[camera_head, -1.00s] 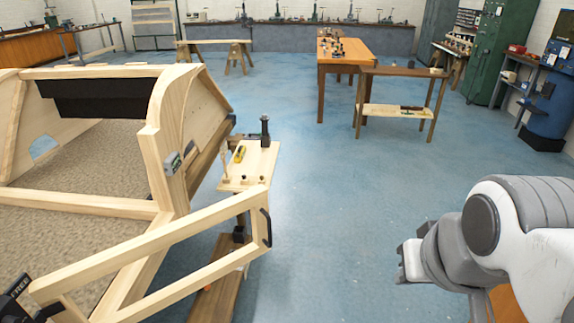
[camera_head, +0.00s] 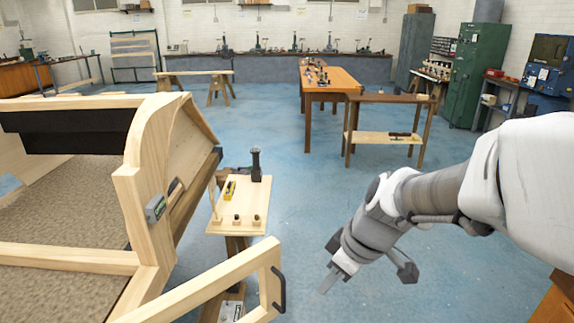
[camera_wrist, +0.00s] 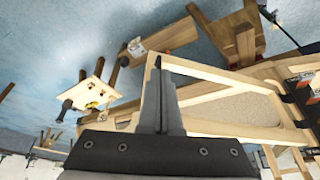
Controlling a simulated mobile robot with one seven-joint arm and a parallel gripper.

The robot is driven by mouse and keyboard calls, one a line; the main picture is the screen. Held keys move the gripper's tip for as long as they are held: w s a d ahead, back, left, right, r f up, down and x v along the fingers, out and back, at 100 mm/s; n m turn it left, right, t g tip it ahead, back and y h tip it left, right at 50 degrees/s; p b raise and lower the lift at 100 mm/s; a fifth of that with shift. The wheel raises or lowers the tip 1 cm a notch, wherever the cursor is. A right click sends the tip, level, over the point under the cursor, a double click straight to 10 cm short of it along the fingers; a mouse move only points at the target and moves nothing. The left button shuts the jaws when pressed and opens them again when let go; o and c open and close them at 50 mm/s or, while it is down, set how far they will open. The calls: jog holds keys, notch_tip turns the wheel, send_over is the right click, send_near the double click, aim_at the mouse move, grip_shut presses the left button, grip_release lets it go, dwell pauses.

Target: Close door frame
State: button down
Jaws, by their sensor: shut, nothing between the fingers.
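The door frame (camera_head: 215,282) is a pale wooden frame, standing open at the lower left in the head view, swung out from the wooden body (camera_head: 141,215). A black handle (camera_head: 279,290) is on its free end. My gripper (camera_head: 329,283) is shut and empty, pointing down-left, to the right of the handle and apart from it in that view. In the wrist view, my gripper's fingers (camera_wrist: 160,78) are together in front of the door frame (camera_wrist: 225,75) and hide part of it. The frame's hinge side is cut off in the head view.
A small wooden stand (camera_head: 241,190) with a dark clamp and a yellow tool is just beyond the door frame. A wooden side table (camera_head: 388,138) and an orange workbench (camera_head: 338,80) stand farther back. Blue floor between them is clear.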

jog(key=w+a+f, duration=0.4)
jog(key=a+f, duration=0.2)
jog(key=f, duration=0.3)
jog(key=shift+w, duration=0.25)
jog(key=shift+b, duration=0.3)
